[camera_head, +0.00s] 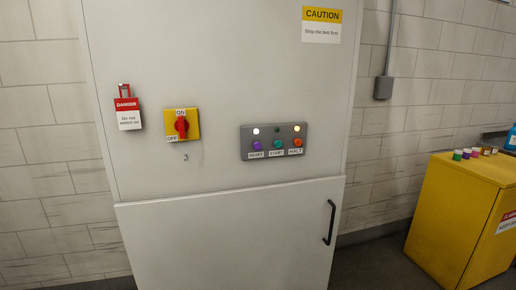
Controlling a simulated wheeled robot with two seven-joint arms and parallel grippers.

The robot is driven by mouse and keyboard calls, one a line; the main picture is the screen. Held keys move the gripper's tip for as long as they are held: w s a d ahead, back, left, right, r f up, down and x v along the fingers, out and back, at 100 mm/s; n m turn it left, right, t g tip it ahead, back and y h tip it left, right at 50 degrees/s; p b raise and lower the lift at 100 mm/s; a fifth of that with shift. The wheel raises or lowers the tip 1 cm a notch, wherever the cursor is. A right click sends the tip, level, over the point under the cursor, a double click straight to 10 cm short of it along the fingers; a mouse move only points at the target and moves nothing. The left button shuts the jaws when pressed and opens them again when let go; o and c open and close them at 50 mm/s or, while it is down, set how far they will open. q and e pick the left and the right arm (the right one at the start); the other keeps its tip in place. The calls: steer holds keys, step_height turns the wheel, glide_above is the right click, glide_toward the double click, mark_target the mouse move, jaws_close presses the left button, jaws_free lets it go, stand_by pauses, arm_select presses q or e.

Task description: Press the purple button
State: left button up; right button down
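The purple button (257,146) is on a dark grey control panel (248,133) fixed to the front of a tall light grey cabinet. It is the leftmost of three buttons, above a label that seems to read RESET. A teal button (277,144) labelled START is in the middle. An orange button (297,142) labelled HALT is on the right. Neither of my grippers shows in the head view.
The cabinet (220,60) bears a red rotary switch (181,125) on a yellow plate, a danger tag (127,110), a caution sign (321,24) and a black door handle (330,222). A yellow cabinet (455,215) with small colored items on top stands at right. No gripper blocks the panel.

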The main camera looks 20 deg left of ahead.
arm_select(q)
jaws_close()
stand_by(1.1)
